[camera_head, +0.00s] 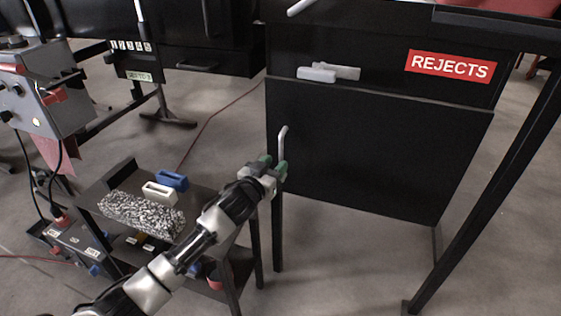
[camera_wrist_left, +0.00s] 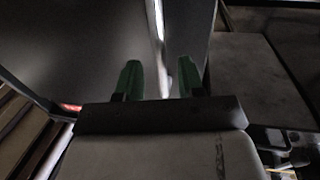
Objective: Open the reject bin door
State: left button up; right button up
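The reject bin door (camera_head: 375,150) is a flat black panel below the red REJECTS sign (camera_head: 450,66). Its pale vertical handle (camera_head: 282,140) is near the door's left edge. The door looks closed, though I cannot tell whether it is slightly ajar. My left gripper (camera_head: 273,167) has green fingertips and is at the lower end of the handle. In the left wrist view the left gripper (camera_wrist_left: 160,78) is open, with gaps around the pale handle (camera_wrist_left: 157,25) between its fingers. I cannot tell whether either finger touches it. My right gripper is not in view.
Two pale blocks (camera_head: 317,74) lie above the door's top edge. A low cart (camera_head: 215,189) left of the door carries a white holder (camera_head: 160,193), a blue holder (camera_head: 172,180) and a speckled pad (camera_head: 141,213). A grey control box (camera_head: 41,96) is at left. Floor before the door is clear.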

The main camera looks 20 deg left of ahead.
aim_at(280, 159)
pick_arm(q)
jog(key=shift+b+x, duration=0.3)
jog(key=shift+x, duration=1.6)
grip_shut()
